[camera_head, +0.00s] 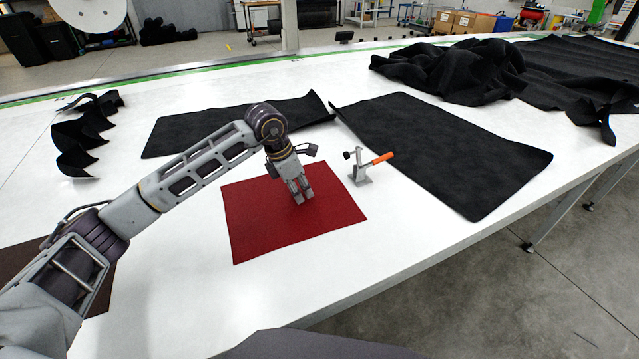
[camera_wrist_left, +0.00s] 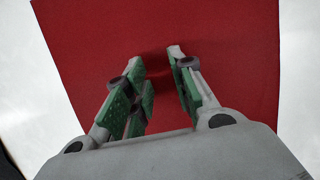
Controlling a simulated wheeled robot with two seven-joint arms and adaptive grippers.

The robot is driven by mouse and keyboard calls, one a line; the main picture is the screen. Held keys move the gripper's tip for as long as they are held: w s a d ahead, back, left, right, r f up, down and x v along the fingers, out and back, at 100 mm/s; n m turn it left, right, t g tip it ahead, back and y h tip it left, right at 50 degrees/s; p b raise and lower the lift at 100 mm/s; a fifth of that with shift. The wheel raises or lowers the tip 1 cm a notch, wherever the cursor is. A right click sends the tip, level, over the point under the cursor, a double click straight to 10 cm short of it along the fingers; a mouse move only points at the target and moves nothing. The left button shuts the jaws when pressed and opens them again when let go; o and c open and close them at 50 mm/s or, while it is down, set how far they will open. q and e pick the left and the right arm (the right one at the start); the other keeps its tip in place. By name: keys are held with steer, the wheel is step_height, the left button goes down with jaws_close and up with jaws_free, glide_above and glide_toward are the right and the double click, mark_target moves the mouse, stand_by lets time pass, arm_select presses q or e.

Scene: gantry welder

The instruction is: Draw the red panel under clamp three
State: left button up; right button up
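The red panel (camera_head: 260,220) lies flat on the white table, with no visible fold; it fills most of the left wrist view (camera_wrist_left: 225,30). My left gripper (camera_head: 302,198) points down over the panel, right of its middle. In the left wrist view its two fingers (camera_wrist_left: 155,62) stand apart with red cloth showing between them and dark shadows near the tips. I cannot tell whether the tips touch the cloth. A toggle clamp (camera_head: 363,178) with an orange handle stands just right of the panel, apart from it; no number is legible. My right gripper is out of view.
Black fabric panels lie behind (camera_head: 215,127) and right of the clamp (camera_head: 450,155). A crumpled black pile (camera_head: 450,70) is at the back right, and curled black strips (camera_head: 80,135) at the left. A dark brown piece (camera_head: 100,295) lies under my left arm. White table is bare in front of the panel.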

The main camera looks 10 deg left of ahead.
arm_select(q)
steer(key=shift+w+d, duration=0.1)
steer(key=shift+d, duration=0.05)
step_height(320, 180, up, 7)
steer(key=p, duration=0.3)
stand_by(0.4)
stand_by(0.5)
